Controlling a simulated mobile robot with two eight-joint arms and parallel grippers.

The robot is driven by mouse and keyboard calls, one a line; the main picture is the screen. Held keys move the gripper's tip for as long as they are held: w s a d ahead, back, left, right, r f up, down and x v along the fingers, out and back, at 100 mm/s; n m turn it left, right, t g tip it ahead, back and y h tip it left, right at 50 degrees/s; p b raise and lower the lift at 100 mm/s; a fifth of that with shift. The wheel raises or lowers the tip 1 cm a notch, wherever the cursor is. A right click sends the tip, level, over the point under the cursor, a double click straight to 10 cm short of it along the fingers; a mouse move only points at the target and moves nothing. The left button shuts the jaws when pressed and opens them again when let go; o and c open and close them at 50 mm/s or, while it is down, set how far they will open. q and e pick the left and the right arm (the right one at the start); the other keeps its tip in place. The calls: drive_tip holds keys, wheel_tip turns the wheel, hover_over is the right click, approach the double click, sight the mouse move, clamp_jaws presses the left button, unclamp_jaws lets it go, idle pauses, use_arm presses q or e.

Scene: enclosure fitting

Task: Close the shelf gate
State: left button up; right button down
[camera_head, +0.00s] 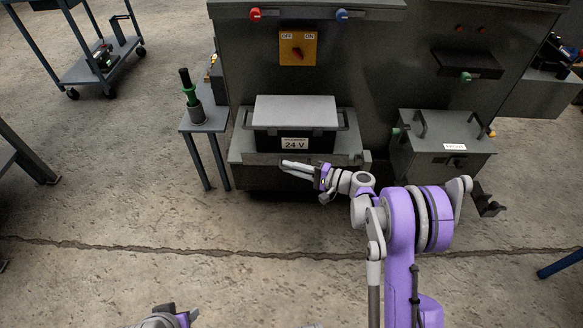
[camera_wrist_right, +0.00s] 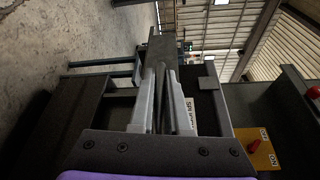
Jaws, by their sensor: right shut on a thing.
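The shelf (camera_head: 240,158) sticks out from the grey cabinet and bears a dark box (camera_head: 265,140) with a pale lid and a 24 V label. My right gripper (camera_head: 284,164) lies along the shelf's front edge, fingers pointing left. In the right wrist view its fingers (camera_wrist_right: 160,72) are nearly together, on what looks like the grey bar of the shelf gate (camera_wrist_right: 160,47) beyond the tips. The fingers hide most of the hold, and the gate's angle is hard to tell. My left gripper (camera_head: 180,318) shows only partly at the bottom edge, away from the shelf.
A small side table (camera_head: 204,122) with a green-handled tool (camera_head: 190,88) stands left of the shelf. A grey handled case (camera_head: 440,160) is right of it. The orange switch panel (camera_head: 298,48) is above. A cart (camera_head: 95,68) stands back left. The front floor is clear.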

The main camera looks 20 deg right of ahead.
drive_tip(key=c, duration=0.9)
unclamp_jaws()
drive_tip(key=shift+d, duration=0.1)
drive_tip(key=p+v, duration=0.1)
drive_tip(key=v, duration=0.9)
drive_tip(key=shift+s+d, duration=0.2)
drive_tip(key=shift+s, duration=0.05)
